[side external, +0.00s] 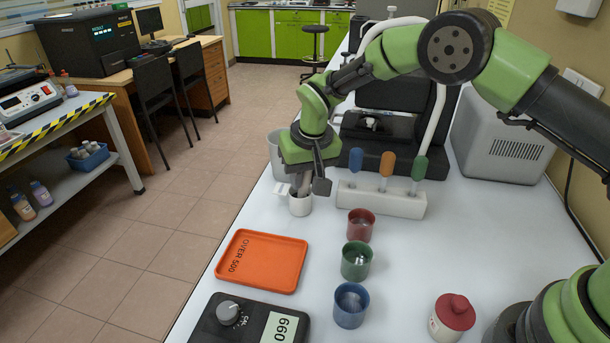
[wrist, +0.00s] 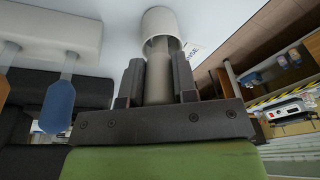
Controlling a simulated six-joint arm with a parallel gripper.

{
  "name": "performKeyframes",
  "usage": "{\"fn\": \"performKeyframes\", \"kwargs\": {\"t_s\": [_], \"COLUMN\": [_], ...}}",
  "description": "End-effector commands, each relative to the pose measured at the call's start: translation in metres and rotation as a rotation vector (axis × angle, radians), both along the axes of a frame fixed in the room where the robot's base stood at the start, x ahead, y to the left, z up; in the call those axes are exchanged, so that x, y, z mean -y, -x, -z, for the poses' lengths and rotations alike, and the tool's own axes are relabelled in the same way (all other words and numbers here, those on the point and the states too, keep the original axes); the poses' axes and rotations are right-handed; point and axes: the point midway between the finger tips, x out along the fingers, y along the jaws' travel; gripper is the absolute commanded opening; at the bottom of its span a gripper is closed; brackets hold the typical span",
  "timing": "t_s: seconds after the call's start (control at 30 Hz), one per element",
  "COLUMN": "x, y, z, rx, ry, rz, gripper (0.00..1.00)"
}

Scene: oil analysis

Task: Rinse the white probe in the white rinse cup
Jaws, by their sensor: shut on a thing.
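My gripper (side external: 306,184) is pointed down at the white rinse cup (side external: 300,206), which stands on the white bench. In the wrist view, my gripper (wrist: 158,82) is shut on the white probe (wrist: 158,78), a pale grey-white handle between the two dark fingers. The probe's lower end goes into the mouth of the rinse cup (wrist: 160,22), so its tip is hidden. I cannot tell how deep it reaches or whether it touches the cup. The cup has a small label at its side, partly legible in the wrist view.
A white rack (side external: 382,199) right of the cup holds blue, orange and green-handled probes. Red (side external: 360,226), green (side external: 356,261) and blue (side external: 350,306) cups stand in front. An orange tray (side external: 262,260) and a meter (side external: 250,320) lie near the left edge.

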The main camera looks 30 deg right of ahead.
Motion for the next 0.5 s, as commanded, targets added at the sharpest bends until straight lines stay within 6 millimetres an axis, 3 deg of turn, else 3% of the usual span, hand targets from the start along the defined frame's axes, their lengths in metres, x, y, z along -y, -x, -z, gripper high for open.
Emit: {"fn": "performKeyframes", "kwargs": {"t_s": [0.5], "x": [0.0], "y": [0.0], "z": [-0.039], "rx": [0.002], "ry": [-0.001], "rz": [0.001], "gripper": [0.04]}}
